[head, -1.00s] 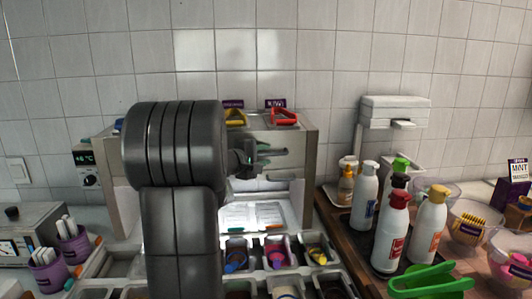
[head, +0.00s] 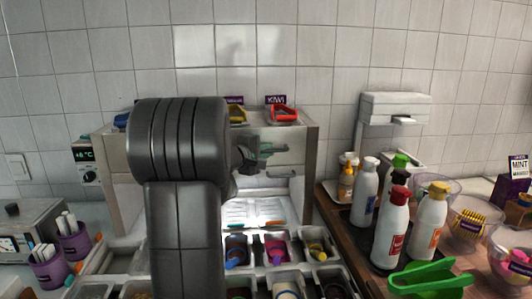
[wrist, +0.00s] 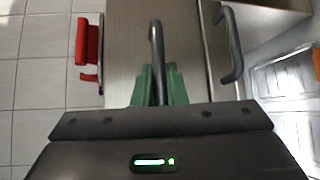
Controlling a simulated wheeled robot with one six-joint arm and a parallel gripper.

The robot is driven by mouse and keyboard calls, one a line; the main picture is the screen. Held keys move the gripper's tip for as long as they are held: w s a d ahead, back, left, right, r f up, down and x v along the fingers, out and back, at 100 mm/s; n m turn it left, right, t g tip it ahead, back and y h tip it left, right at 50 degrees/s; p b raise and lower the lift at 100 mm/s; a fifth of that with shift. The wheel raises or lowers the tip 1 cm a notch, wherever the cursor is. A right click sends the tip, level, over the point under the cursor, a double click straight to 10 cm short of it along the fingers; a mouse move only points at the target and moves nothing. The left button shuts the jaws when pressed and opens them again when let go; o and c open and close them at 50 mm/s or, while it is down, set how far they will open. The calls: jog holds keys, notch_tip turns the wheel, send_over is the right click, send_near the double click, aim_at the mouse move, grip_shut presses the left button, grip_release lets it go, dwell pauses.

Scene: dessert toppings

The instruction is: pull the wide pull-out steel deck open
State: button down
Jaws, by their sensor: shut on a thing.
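The steel deck (wrist: 130,28) fills the upper middle of the wrist view as a flat brushed face with a dark bar handle (wrist: 156,42). My gripper (wrist: 156,82) has its green fingers on both sides of that handle and is shut on it. In the head view my gripper (head: 262,152) is at the steel front (head: 292,145) of the cabinet, right of my dark arm. The deck's front lies nearly flush with the cabinet there. My arm hides the left part of the front, and the handle is hard to make out in the head view.
A second bar handle (wrist: 231,45) sits on a narrower steel panel below. A red-handled tool (head: 282,114) and a yellow one (head: 237,115) rest on the cabinet top. Topping bins (head: 277,250) stand in front; bottles (head: 393,230) stand at right.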

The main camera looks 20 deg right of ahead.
jog(key=s+a+b, duration=0.2)
jog(key=s+b, duration=0.3)
jog(key=s, duration=0.4)
jog(key=s+a+b, duration=0.3)
jog(key=s+b, duration=0.2)
jog(key=s, duration=0.4)
jog(key=shift+s, duration=0.25)
jog(key=c, duration=1.5)
grip_release()
jog(key=shift+r, duration=0.1)
jog(key=v, duration=1.3)
jog(key=shift+s+a, duration=0.3)
jog(key=shift+a, duration=0.05)
